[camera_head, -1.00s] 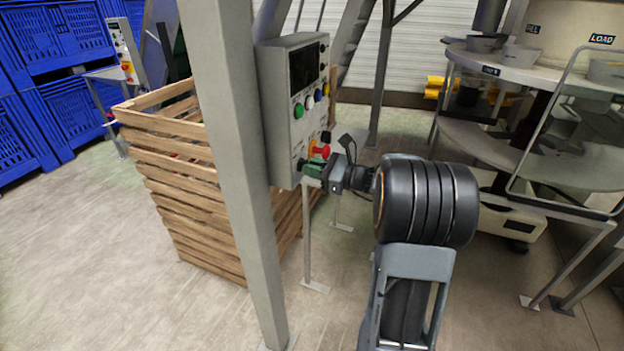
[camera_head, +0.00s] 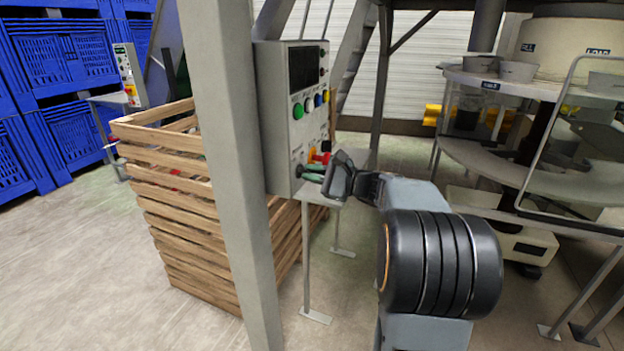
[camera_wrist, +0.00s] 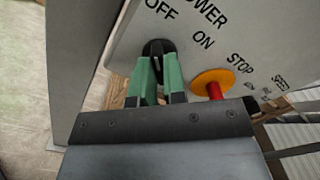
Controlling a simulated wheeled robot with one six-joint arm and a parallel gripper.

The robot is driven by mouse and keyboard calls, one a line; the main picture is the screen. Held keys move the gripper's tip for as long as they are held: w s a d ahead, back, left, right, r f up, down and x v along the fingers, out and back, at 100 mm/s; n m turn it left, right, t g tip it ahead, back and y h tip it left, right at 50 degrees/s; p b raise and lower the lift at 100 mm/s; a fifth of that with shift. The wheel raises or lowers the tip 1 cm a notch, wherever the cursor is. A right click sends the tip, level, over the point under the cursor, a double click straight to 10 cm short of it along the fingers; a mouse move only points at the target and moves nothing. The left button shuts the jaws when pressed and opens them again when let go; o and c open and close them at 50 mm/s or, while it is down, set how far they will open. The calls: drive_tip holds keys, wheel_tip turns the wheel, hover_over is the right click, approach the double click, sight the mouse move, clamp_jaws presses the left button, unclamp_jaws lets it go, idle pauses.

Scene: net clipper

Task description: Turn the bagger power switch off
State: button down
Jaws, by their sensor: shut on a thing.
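The bagger control box (camera_head: 293,120) is a grey panel on a post, with a dark screen and coloured buttons. Its black power switch (camera_wrist: 157,47) shows in the wrist view below the words OFF and ON. My gripper (camera_wrist: 158,75) has green fingertips shut on the switch knob, and the fingers hide part of it. In the head view my gripper (camera_head: 312,172) reaches the lower part of the panel from the right. The exact pointing of the switch cannot be told.
A red stop button (camera_wrist: 214,90) on a yellow ring sits just right of the switch. A grey post (camera_head: 228,150) and a slatted wooden crate (camera_head: 190,225) stand left of the box. A round table machine (camera_head: 500,165) stands at the right.

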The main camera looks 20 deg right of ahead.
idle(0.4)
drive_tip(key=c, duration=1.2)
unclamp_jaws()
drive_tip(key=shift+d, duration=0.1)
drive_tip(key=v, duration=1.3)
drive_tip(key=shift+s+d, duration=0.15)
drive_tip(key=shift+s, duration=0.2)
